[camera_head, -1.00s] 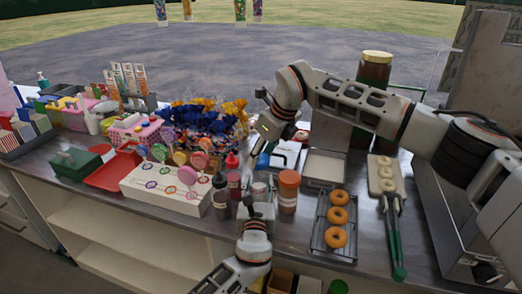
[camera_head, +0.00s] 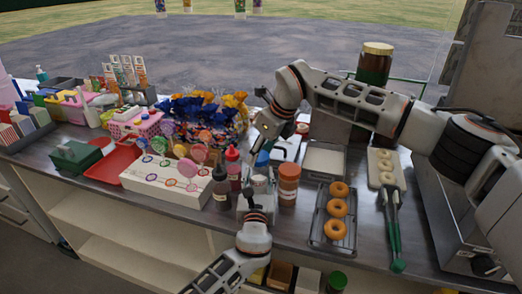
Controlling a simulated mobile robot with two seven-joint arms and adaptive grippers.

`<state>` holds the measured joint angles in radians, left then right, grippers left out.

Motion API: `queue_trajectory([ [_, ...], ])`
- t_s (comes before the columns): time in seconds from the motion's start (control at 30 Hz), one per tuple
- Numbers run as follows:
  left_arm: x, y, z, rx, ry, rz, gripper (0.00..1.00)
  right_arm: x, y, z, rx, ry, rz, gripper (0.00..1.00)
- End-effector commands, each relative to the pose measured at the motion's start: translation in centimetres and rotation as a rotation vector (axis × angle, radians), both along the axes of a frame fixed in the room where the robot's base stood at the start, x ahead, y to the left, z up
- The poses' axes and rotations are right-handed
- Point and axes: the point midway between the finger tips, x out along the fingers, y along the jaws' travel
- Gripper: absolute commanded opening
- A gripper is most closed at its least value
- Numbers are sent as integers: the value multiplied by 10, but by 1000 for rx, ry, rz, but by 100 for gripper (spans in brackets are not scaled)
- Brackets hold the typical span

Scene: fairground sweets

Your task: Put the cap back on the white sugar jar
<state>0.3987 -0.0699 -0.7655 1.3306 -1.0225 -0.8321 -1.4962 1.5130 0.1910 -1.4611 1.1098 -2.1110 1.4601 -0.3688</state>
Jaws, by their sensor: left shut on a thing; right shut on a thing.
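The white sugar jar (camera_head: 259,183) stands upright among the bottles near the counter's front edge. My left gripper (camera_head: 256,203) is shut on it from the front, and the fingers hide its lower part. A blue cap (camera_head: 262,158) is just above the jar, under my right gripper (camera_head: 263,147), which is shut on it. The cap looks a little above the jar's top. The picture is too small to show whether they touch.
A dark bottle (camera_head: 221,187) and a red bottle (camera_head: 233,170) stand close on the left. An orange-brown jar (camera_head: 288,186) stands close on the right. Beyond it is a doughnut rack (camera_head: 325,230). A lollipop stand (camera_head: 150,183) is further left.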

Motion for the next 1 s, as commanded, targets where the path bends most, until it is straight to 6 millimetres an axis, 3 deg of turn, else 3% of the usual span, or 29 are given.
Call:
queue_trajectory([
  [1.0, 0, 0, 0, 0, 0, 0, 2, 0, 0, -11, 0, 0, 0, 35],
])
